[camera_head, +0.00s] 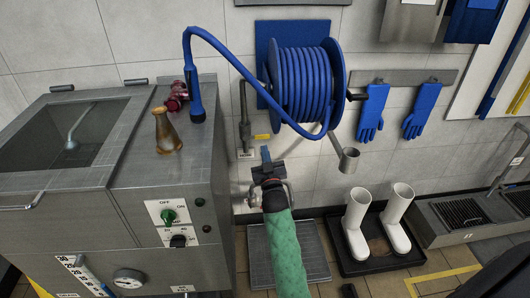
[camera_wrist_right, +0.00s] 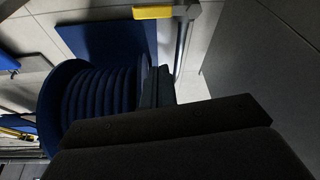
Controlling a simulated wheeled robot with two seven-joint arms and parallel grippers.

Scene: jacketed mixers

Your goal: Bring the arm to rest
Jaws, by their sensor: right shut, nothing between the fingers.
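My right arm comes up from the bottom of the head view in a green sleeve (camera_head: 287,255). My right gripper (camera_head: 266,155) points up and away, in front of the tiled wall below the hose reel. Its fingers are shut with nothing between them. In the right wrist view the dark gripper (camera_wrist_right: 157,88) fills the lower part, and its fingers are together. My left gripper is not in view.
A blue hose reel (camera_head: 300,85) hangs above my gripper; a yellow-handled valve (camera_head: 262,137) is close by. White boots (camera_head: 358,222) stand right. Blue gloves (camera_head: 371,110) hang on the wall.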

